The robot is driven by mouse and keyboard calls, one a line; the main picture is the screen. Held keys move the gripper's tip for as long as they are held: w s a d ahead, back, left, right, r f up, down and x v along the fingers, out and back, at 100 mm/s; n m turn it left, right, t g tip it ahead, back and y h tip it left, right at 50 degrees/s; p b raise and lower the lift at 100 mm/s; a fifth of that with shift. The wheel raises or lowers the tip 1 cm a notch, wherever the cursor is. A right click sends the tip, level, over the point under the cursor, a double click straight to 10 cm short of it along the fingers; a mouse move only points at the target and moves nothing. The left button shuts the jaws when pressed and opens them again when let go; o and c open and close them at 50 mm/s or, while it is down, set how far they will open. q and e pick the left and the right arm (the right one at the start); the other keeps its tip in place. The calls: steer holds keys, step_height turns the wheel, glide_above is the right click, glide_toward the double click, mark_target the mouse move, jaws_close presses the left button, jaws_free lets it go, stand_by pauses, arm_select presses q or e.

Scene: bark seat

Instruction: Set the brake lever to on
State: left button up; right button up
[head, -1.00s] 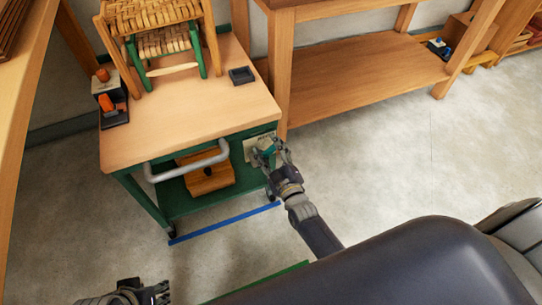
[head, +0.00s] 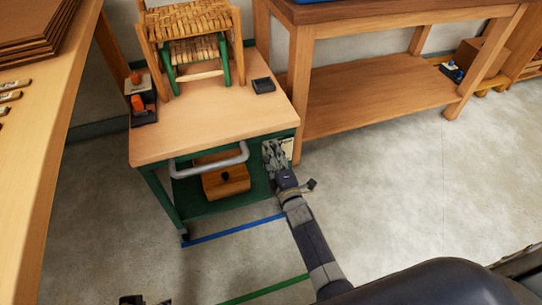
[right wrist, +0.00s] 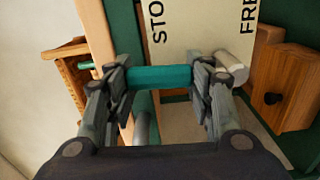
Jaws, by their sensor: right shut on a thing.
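The brake lever shows in the right wrist view as a teal bar (right wrist: 160,77), lying across the picture between my fingers. Behind it is a pale plate (right wrist: 188,40) with the partly hidden words "STO" on the left and "FRE" on the right. In the head view this plate (head: 287,148) is on the green cart's right front corner. My right gripper (head: 273,155) is shut on the lever there and hides it from the head. My left gripper (head: 132,300) barely shows at the bottom edge; its fingers cannot be made out.
The cart's wooden top (head: 210,120) carries a woven stool (head: 190,20), a dark tray (head: 263,85) and an orange-capped item (head: 137,102). A grey handle (head: 210,160) crosses its front. Floor at right is clear.

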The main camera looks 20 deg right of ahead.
steer(key=shift+a+f, duration=0.1)
steer(key=shift+a, duration=0.05)
arm_select(q)
steer(key=shift+s+a+r, duration=0.2)
steer(key=shift+a+r, duration=0.15)
steer(key=shift+r, duration=0.05)
arm_select(e)
steer(key=shift+a+n, duration=0.1)
steer(key=shift+n, duration=0.3)
steer(key=o, duration=1.3)
steer(key=shift+c, duration=0.2)
arm_select(q)
steer(key=shift+w, duration=0.1)
arm_select(e)
steer(key=s, duration=1.2)
steer(key=shift+d, duration=0.2)
